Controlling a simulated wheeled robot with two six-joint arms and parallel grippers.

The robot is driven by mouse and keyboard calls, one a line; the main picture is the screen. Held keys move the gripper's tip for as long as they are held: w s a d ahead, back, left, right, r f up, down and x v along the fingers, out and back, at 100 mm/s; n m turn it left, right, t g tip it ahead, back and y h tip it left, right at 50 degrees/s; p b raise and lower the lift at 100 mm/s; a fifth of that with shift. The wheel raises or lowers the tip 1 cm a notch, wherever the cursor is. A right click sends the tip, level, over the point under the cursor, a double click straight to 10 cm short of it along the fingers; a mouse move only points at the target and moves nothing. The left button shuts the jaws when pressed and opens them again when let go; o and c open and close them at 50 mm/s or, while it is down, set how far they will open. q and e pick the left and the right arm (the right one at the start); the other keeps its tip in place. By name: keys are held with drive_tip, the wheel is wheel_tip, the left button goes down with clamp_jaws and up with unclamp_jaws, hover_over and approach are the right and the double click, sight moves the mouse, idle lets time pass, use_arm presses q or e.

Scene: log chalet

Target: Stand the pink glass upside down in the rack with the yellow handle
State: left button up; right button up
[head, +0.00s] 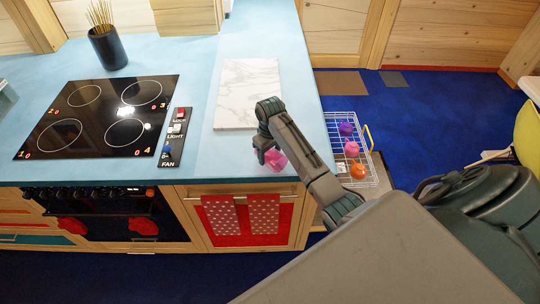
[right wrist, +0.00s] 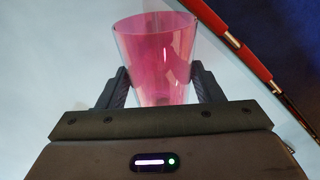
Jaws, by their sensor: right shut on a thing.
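The pink glass (head: 275,159) is at the front edge of the blue counter, under my right gripper (head: 264,148). In the right wrist view the glass (right wrist: 156,62) is see-through pink, with its wide end away from the gripper and its narrow end near the palm. My right gripper (right wrist: 160,88) is shut on its sides. I cannot tell whether the glass touches the counter. The rack (head: 331,128) is a white wire basket right of the counter, lower down, with a yellow handle (head: 369,137) on its right side. My left gripper is not in view.
Purple, pink and orange round things (head: 351,149) stand in the rack's middle. A white marble board (head: 247,92) lies behind my right gripper. A black cooktop (head: 100,117) and a dark pot of sticks (head: 108,48) are at left. Dotted red towels (head: 242,214) hang below the counter edge.

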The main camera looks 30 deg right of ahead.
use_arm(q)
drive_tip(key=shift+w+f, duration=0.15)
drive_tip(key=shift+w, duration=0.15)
